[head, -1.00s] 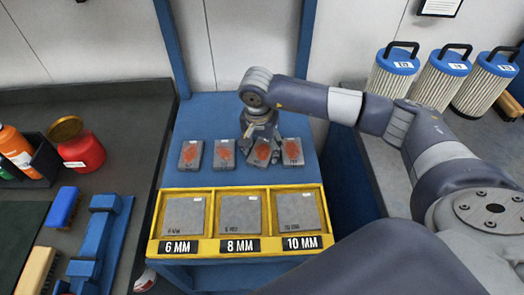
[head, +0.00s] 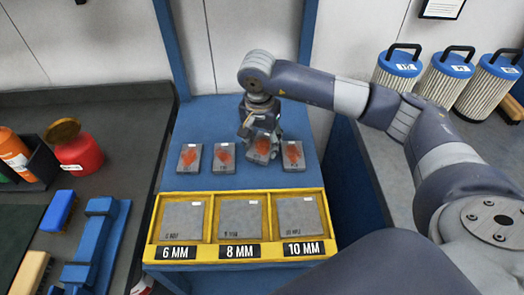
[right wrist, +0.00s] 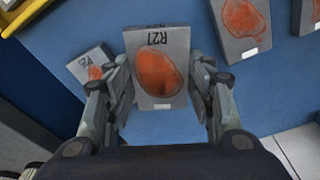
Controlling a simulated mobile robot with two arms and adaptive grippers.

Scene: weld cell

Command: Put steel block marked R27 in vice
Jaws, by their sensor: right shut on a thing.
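Several grey steel blocks with orange-red patches stand in a row on the blue table (head: 208,110). My right gripper (head: 260,138) is shut on the third block from the left, the R27 block (head: 262,150). In the right wrist view this block (right wrist: 160,65) sits between both fingers of the gripper (right wrist: 165,95), its mark upside down and reading like R27. It appears slightly raised off the table. A blue vice-like fixture (head: 98,240) is on the dark bench at the left. My left gripper is not in view.
Neighbouring blocks (head: 224,158) (head: 293,156) stand close on both sides. A yellow tray (head: 150,240) with plates labelled 6, 8 and 10 MM is in front. Filter canisters (head: 440,80) stand right; a red can (head: 80,152) and brushes lie left.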

